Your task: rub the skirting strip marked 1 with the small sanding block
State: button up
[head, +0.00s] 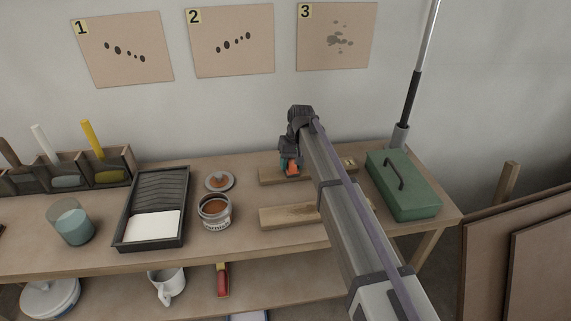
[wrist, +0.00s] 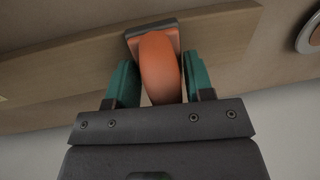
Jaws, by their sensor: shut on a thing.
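My gripper (head: 290,163) is shut on the small sanding block (wrist: 160,66), which has an orange grip and a dark grey pad. Teal fingers clasp the grip from both sides in the wrist view. The block is at the back wooden strip (head: 268,177), its pad on or just above the wood; I cannot tell whether it touches. This strip also shows in the wrist view (wrist: 75,72). A small pale label (head: 349,163) sits at its right end, its number too small to read. A second strip (head: 285,217) lies nearer, with a darker worn patch; my arm hides its right end.
A paint tin (head: 214,213) and its lid (head: 219,181) stand left of the strips, beside a roller tray (head: 128,238). A green toolbox (head: 405,190) is at the right end. Numbered cards (head: 122,49) hang on the wall. Bench between the strips is clear.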

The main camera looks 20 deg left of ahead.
jog(key=shift+w+d, duration=0.95)
jog(key=shift+d, duration=0.7)
jog(key=shift+w+d, duration=1)
jog(key=shift+d, duration=0.7)
jog(key=shift+w+d, duration=0.95)
jog(key=shift+d, duration=0.7)
notch_tip(320, 180, up, 7)
jog(key=p, duration=0.7)
jog(key=shift+r, duration=0.1)
